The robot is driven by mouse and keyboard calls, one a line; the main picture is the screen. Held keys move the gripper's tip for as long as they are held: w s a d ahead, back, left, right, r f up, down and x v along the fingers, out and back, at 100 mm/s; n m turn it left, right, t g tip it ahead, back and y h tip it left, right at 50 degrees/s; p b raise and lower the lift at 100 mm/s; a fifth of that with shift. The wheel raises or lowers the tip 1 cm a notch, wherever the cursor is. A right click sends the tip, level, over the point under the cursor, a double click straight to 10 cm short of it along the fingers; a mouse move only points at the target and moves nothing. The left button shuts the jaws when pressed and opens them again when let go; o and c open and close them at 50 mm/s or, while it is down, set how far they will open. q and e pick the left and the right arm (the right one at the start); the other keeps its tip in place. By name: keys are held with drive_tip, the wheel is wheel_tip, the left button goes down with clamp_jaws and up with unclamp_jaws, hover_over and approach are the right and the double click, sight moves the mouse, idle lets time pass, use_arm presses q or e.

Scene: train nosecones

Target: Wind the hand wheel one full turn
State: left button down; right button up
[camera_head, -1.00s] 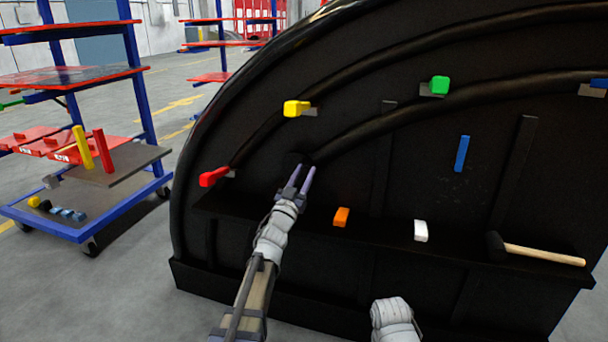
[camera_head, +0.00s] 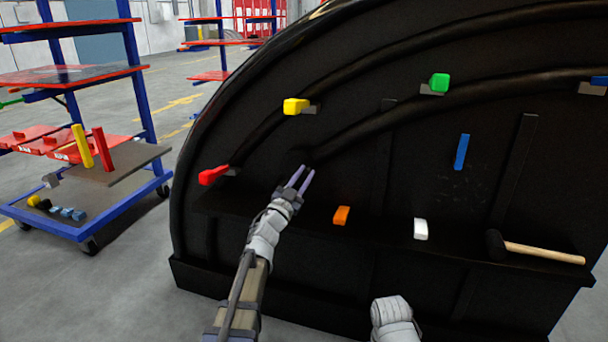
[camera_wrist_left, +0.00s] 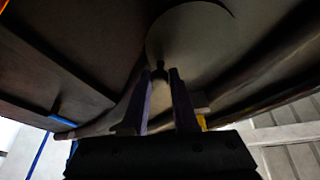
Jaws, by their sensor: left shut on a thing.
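The hand wheel (camera_wrist_left: 190,30) shows in the left wrist view as a round, dark disc at the top middle. A small dark knob (camera_wrist_left: 160,67) stands at its lower edge, between my fingertips. My left gripper (camera_head: 308,171) is at the black panel in the head view, and its two purple-grey fingers also show in the left wrist view (camera_wrist_left: 160,80). It is shut on the knob. In the head view the wheel is dark against dark and hard to make out. My right gripper is not in view.
The black panel (camera_head: 420,160) carries a red handle (camera_head: 213,175), yellow (camera_head: 295,106), green (camera_head: 439,82) and blue (camera_head: 461,152) pieces. Its ledge holds orange (camera_head: 341,215) and white (camera_head: 420,229) blocks and a mallet (camera_head: 540,252). A shelf cart (camera_head: 100,225) stands at left, with free floor between.

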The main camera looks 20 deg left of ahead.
use_arm(q)
drive_tip(key=shift+f+m+h, duration=0.2)
drive_tip(key=shift+m+h, duration=0.1)
drive_tip(key=shift+m, duration=0.5)
drive_tip(key=c, duration=0.7)
unclamp_jaws()
drive_tip(key=b+v, duration=0.2)
drive_tip(key=v, duration=0.5)
drive_tip(key=shift+s+a, duration=0.15)
drive_tip(key=shift+s, duration=0.25)
